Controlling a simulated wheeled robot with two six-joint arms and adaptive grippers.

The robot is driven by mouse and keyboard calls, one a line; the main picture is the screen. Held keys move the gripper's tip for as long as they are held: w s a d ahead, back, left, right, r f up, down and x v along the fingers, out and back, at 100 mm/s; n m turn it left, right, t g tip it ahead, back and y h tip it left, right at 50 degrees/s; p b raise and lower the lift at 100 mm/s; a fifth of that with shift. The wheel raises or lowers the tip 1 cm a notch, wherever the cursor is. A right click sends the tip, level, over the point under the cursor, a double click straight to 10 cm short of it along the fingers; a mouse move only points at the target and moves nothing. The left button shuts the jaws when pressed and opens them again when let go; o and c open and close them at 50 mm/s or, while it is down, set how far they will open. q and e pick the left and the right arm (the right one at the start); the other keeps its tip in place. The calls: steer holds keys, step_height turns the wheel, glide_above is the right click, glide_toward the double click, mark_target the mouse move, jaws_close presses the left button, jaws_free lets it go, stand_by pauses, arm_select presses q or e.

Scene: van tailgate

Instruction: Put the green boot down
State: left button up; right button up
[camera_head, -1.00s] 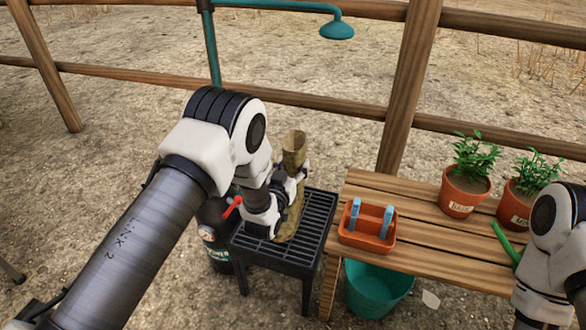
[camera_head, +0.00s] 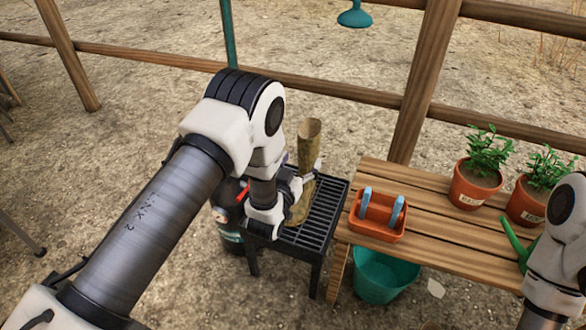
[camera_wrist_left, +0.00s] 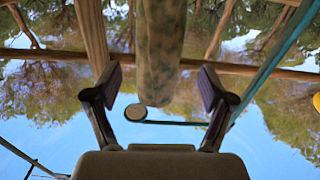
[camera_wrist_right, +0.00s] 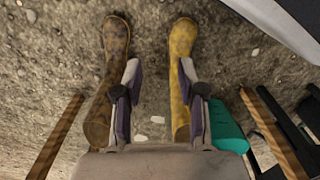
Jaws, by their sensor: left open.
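The green boot (camera_head: 309,143), olive and stained with mud, stands upright on a black slatted stand (camera_head: 326,209). Its shaft (camera_wrist_left: 161,40) also shows in the left wrist view, ahead of and between the spread fingers. My left gripper (camera_head: 300,186) is open beside the boot's shaft, low above the stand. The wrist partly hides the boot's lower part. My right gripper (camera_wrist_right: 160,110) has its fingers apart with bare ground showing between them; in the head view its fingers are out of sight.
A wooden bench (camera_head: 440,245) right of the stand holds an orange caddy (camera_head: 378,228) and potted plants (camera_head: 475,184). A teal bucket (camera_head: 381,275) sits below. A brown boot (camera_wrist_right: 112,70) and a yellow boot (camera_wrist_right: 181,50) show in the right wrist view.

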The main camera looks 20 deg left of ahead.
arm_select(q)
steer(key=s+p, duration=0.2)
steer(key=s, duration=0.5)
steer(key=s+a+f+g, duration=0.4)
steer(key=s+f+g, duration=0.6)
steer(key=s+f, duration=0.4)
steer(key=s+f+g, duration=0.1)
steer(key=s+g, duration=0.3)
steer(key=s, duration=0.6)
steer(key=s+f+g, duration=0.2)
steer(key=s+g, duration=0.2)
steer(key=s, duration=0.6)
steer(key=shift+a+f, duration=0.15)
steer(key=shift+f, duration=0.1)
arm_select(e)
step_height(320, 180, up, 3)
steer(key=shift+f, duration=0.15)
